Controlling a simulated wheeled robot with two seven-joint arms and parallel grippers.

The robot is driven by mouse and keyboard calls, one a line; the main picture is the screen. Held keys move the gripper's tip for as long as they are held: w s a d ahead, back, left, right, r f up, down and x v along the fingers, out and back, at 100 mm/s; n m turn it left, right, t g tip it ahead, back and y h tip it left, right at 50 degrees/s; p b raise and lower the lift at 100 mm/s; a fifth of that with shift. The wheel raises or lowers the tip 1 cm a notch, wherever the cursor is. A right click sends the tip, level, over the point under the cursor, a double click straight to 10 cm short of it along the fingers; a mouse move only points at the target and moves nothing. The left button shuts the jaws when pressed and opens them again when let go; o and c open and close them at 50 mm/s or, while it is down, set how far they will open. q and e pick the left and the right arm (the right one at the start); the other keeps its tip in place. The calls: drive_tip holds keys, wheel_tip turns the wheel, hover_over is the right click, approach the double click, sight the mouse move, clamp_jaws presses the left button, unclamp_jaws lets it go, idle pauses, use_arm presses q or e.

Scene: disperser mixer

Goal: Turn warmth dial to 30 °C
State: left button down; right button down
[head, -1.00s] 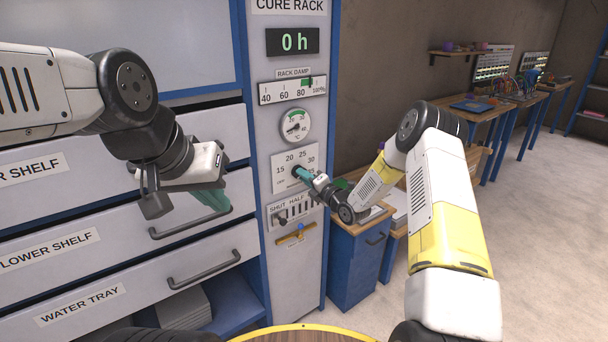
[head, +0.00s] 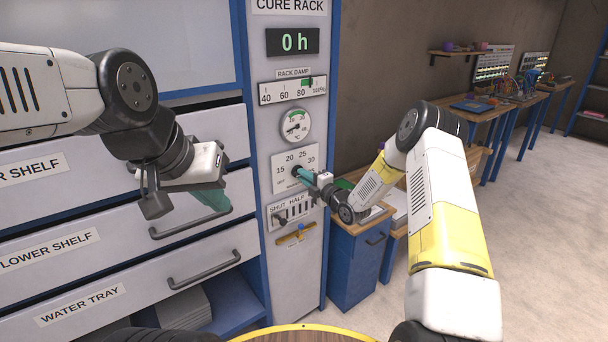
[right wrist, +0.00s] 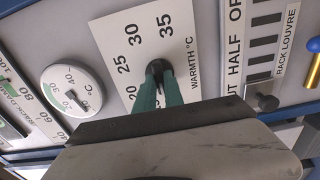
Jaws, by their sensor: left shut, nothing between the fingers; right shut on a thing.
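The warmth dial is a dark knob (right wrist: 157,68) on a white scale plate (head: 283,160) marked 15, 20, 25, 30 and, in the right wrist view, 35. My right gripper (head: 299,173) is shut on the knob, its teal fingers (right wrist: 160,92) on either side of it. The fingers and palm hide part of the plate, and I cannot read the pointer. My left gripper (head: 215,200) is shut and empty in front of the drawer fronts, left of the panel.
A round °C gauge (head: 296,125) sits above the dial, below the rack damp scale (head: 293,92) and the 0 h display (head: 292,41). A blue cabinet (head: 356,262) stands right of the panel.

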drive_tip(key=shift+w+d+m, duration=0.1)
drive_tip(key=shift+m, duration=7.7)
drive_tip(key=shift+d+m, duration=0.1)
drive_tip(key=shift+m, duration=7.7)
drive_tip(key=shift+f, duration=0.1)
drive_tip(key=c, duration=1.4)
unclamp_jaws()
drive_tip(key=shift+c, duration=0.2)
